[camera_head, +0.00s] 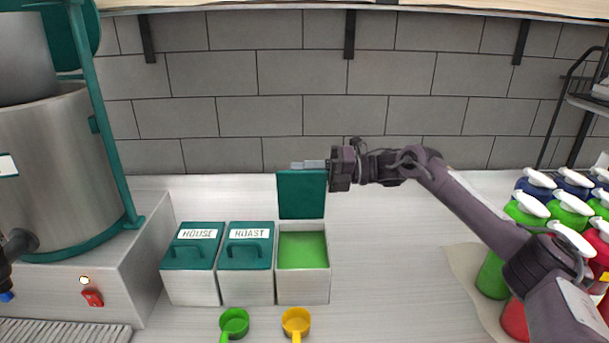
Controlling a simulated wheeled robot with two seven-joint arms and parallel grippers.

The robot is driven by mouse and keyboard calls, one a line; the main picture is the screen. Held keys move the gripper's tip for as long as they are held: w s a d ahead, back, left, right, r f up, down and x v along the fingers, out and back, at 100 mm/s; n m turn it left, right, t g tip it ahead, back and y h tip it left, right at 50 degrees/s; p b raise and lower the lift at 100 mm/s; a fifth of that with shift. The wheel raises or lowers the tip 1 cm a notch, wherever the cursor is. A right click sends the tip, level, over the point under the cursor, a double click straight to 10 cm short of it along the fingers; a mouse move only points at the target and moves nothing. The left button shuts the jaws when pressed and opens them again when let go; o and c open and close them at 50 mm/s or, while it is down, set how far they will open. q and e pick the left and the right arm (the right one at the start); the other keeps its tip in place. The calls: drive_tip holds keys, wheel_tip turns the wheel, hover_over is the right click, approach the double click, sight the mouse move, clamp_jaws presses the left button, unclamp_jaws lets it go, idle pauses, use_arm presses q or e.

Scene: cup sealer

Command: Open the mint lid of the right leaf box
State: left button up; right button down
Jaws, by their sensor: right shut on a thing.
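The right leaf box (303,288) is a white box on the counter with green contents showing at its top. Its teal lid (301,199) stands upright at the box's back edge, swung open. My right gripper (303,165) reaches in from the right and is shut on the lid at its upper edge. The lid's handle is hidden from this side. My left gripper is not in view.
Two closed boxes labelled HOUSE (190,265) and ROAST (246,265) stand to the left. A green scoop (234,322) and a yellow scoop (296,321) lie in front. Several pump bottles (492,272) stand at right, a steel tank (55,170) at left.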

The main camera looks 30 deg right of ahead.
drive_tip(key=shift+w+d, duration=0.1)
drive_tip(key=shift+w, duration=0.1)
idle(0.3)
drive_tip(key=c, duration=1.5)
unclamp_jaws()
drive_tip(key=shift+f, duration=0.1)
drive_tip(key=shift+s+d, duration=0.1)
drive_tip(key=shift+d, duration=0.2)
drive_tip(key=b+v, duration=0.2)
drive_tip(key=v, duration=0.5)
drive_tip(key=shift+d+b, duration=0.1)
drive_tip(key=shift+b, duration=0.25)
